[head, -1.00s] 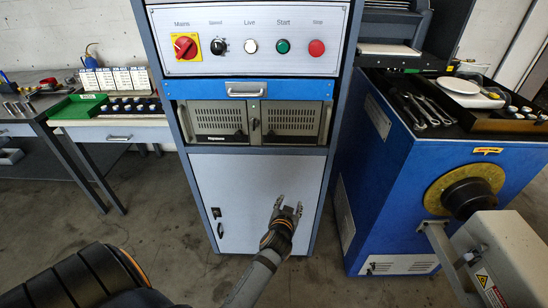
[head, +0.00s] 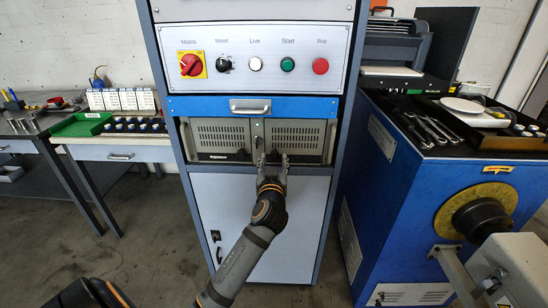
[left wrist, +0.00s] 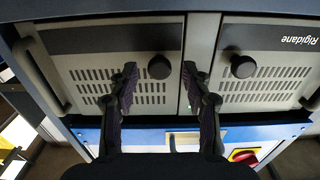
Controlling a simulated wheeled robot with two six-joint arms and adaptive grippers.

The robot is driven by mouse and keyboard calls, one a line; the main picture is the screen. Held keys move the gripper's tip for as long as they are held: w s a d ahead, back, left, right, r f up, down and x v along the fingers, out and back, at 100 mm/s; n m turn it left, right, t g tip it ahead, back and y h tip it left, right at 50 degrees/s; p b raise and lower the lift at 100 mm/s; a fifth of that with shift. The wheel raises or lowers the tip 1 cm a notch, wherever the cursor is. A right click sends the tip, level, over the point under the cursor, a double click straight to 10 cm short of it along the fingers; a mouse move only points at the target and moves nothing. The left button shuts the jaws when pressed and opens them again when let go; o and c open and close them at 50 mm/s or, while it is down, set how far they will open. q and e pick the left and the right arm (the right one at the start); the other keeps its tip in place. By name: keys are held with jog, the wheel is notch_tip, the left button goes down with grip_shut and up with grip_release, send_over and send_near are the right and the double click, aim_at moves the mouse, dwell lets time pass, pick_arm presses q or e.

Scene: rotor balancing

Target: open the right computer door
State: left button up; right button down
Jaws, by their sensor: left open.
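The computer has two grey vented doors side by side in the cabinet. The right door (head: 300,133) is closed; in the upside-down left wrist view it is on the left (left wrist: 85,60). Its dark round knob (left wrist: 159,67) shows between my fingers in that view. The left door (head: 217,135), labelled Rigidane, is closed and has its own knob (left wrist: 243,66). My left gripper (head: 272,160) is open in front of the doors' lower middle, its fingers (left wrist: 161,75) either side of the right door's knob in the picture. I cannot tell whether they touch it. My right gripper is out of view.
A blue drawer (head: 300,107) with a metal handle lies just above the doors, below the control panel (head: 270,45). A blue machine (head: 395,190) stands close on the right, a side table (head: 120,154) on the left.

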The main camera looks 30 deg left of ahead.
pick_arm(q)
jog(key=shift+x, duration=1)
jog(key=shift+d, duration=0.1)
grip_shut()
